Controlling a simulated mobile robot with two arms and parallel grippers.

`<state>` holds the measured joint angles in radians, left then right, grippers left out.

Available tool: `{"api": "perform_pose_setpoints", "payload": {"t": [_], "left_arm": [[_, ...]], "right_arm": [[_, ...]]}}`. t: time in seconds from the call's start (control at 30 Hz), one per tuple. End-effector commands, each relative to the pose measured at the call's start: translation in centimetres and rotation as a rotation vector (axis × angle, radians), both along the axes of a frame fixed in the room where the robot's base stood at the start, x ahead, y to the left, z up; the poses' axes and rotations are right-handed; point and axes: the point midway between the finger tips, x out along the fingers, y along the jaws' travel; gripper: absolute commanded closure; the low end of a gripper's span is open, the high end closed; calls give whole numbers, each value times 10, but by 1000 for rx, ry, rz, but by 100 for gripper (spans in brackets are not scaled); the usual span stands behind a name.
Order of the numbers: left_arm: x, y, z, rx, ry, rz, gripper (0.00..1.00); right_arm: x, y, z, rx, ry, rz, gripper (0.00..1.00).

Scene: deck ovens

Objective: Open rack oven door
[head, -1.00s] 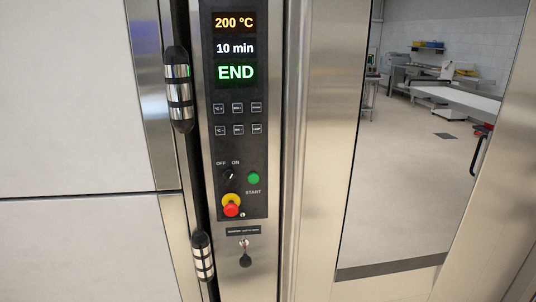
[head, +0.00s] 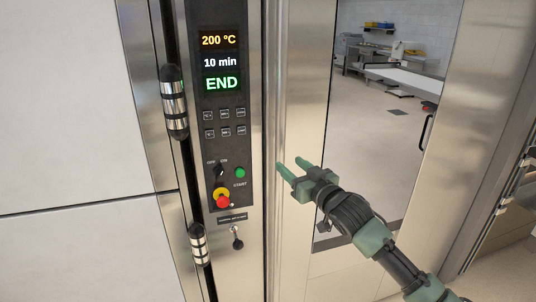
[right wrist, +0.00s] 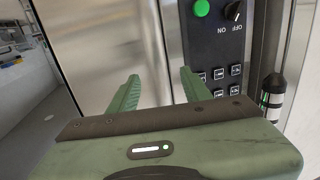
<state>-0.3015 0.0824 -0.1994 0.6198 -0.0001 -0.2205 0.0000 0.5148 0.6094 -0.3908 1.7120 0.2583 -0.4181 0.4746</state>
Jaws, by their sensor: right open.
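The rack oven door (head: 305,70) is a tall steel panel with a large window (head: 375,130), right of the control panel in the head view. It looks shut. My right gripper (head: 290,165) is open and empty, its fingers pointing at the steel strip between panel and window. The right wrist view, upside down, shows both fingers (right wrist: 160,75) spread before the bare steel door (right wrist: 100,45). I cannot tell whether they touch it. My left gripper is not in view.
The control panel (head: 220,150) reads 200 °C, 10 min, END, and has a green start button (head: 240,173) and a red stop button (head: 222,201). Hinges (head: 173,102) and a pale wall (head: 70,100) are at left. Another steel unit stands at far right.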

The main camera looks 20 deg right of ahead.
Motion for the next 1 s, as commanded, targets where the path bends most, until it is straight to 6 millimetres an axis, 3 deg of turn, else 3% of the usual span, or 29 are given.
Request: {"api": "perform_pose_setpoints", "payload": {"t": [0.3, 0.5, 0.9, 1.0], "left_arm": [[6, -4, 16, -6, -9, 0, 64], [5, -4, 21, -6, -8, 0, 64], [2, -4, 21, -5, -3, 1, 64], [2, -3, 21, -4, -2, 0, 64]], "right_arm": [[45, 11, 2, -1, 1, -1, 51], [64, 15, -1, -1, 3, -2, 51], [70, 17, -2, -2, 1, 0, 51], [70, 16, -2, -2, 1, 0, 76]]}}
